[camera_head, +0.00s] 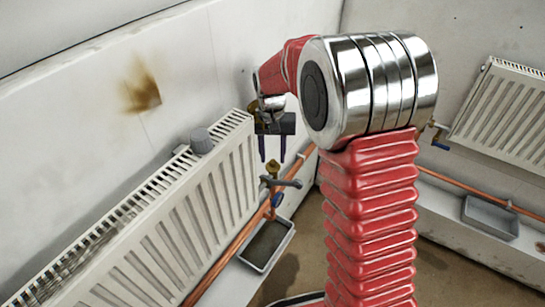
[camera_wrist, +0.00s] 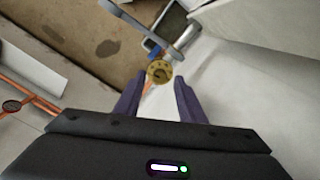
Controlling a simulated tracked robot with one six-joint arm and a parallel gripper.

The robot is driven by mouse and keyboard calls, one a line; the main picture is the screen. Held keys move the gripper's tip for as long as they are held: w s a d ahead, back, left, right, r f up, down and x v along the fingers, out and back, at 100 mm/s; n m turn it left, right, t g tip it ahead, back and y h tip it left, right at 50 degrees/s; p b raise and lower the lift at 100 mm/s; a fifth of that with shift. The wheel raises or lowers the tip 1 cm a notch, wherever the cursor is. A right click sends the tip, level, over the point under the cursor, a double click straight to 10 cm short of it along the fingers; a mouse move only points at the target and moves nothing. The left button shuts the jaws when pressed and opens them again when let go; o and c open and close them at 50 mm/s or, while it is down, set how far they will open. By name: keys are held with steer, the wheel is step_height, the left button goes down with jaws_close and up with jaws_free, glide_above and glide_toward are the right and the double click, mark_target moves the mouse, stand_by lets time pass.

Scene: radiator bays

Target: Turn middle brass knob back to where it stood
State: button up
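A brass knob (camera_head: 273,168) stands on the valve at the right end of the left radiator (camera_head: 190,215). The knob also shows in the wrist view (camera_wrist: 159,71), seen from above as a round brass top. My gripper (camera_head: 272,159) points down just above the knob. In the wrist view my gripper (camera_wrist: 155,82) has its two dark fingers spread apart, with the knob a little beyond the fingertips and between their lines. Nothing is held. A grey lever (camera_head: 284,182) and a blue valve part (camera_head: 277,200) sit just below the knob.
A copper pipe (camera_head: 235,249) runs below the left radiator. A grey tray (camera_head: 268,246) lies beneath the valve. A second radiator (camera_head: 505,115) with a blue-handled valve (camera_head: 440,145) and another tray (camera_head: 490,216) is on the right. A grey cap (camera_head: 201,141) sits on the left radiator's top.

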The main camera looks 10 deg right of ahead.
steer(key=shift+f, duration=0.7)
steer(key=shift+c, duration=0.4)
jaws_close()
